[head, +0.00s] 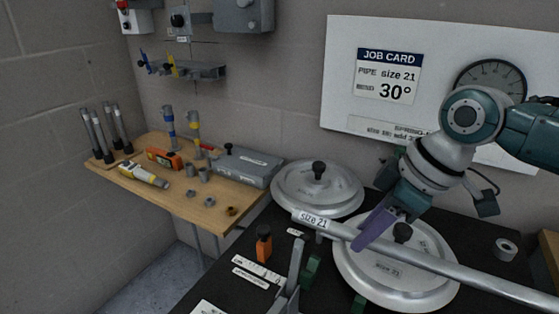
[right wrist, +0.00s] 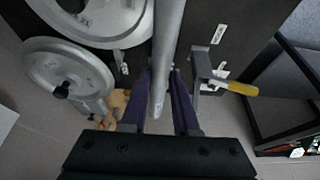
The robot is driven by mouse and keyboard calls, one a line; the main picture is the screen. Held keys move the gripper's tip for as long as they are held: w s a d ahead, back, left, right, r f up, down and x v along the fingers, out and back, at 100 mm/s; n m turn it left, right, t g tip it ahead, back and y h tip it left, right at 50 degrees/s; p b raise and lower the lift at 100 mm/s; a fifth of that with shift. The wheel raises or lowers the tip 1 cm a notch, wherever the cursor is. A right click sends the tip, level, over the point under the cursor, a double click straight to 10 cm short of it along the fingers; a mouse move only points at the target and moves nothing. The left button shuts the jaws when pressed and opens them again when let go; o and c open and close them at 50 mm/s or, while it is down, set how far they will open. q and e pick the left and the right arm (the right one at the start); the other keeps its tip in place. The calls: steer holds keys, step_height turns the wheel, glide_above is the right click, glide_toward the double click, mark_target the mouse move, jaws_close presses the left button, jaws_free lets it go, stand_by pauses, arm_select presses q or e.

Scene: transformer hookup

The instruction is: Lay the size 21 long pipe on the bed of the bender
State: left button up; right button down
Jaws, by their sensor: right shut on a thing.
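The long grey pipe (head: 455,270) carries a white "size 21" label near its left end. It slants across the front right, passing in front of the round former marked size 21 (head: 390,290). My right gripper (head: 372,230), with purple fingers, is shut on the pipe near its labelled end. In the right wrist view the pipe (right wrist: 168,50) runs between the two fingers (right wrist: 160,95). The bender's dark bed (head: 235,268) lies below. I cannot tell whether the pipe touches anything there. My left gripper is out of view.
A second round former (head: 318,190) with a black knob lies behind. An orange block (head: 264,243) and upright metal parts stand at the front. A yellow-handled lever (right wrist: 240,88) shows in the wrist view. A wooden shelf (head: 215,215) with tools and a grey box is left.

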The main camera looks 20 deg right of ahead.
step_height(320, 180, down, 4)
steer(key=shift+r+b, duration=0.1)
steer(key=shift+b, duration=0.85)
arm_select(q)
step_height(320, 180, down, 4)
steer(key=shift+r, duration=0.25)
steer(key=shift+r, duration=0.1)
arm_select(e)
steer(key=shift+r, duration=0.1)
steer(key=shift+p, duration=0.4)
steer(key=shift+f+b, duration=1.65)
steer(key=shift+f, duration=0.5)
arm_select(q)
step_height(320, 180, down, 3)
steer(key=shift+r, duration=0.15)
arm_select(e)
steer(key=c, duration=0.6)
jaws_free()
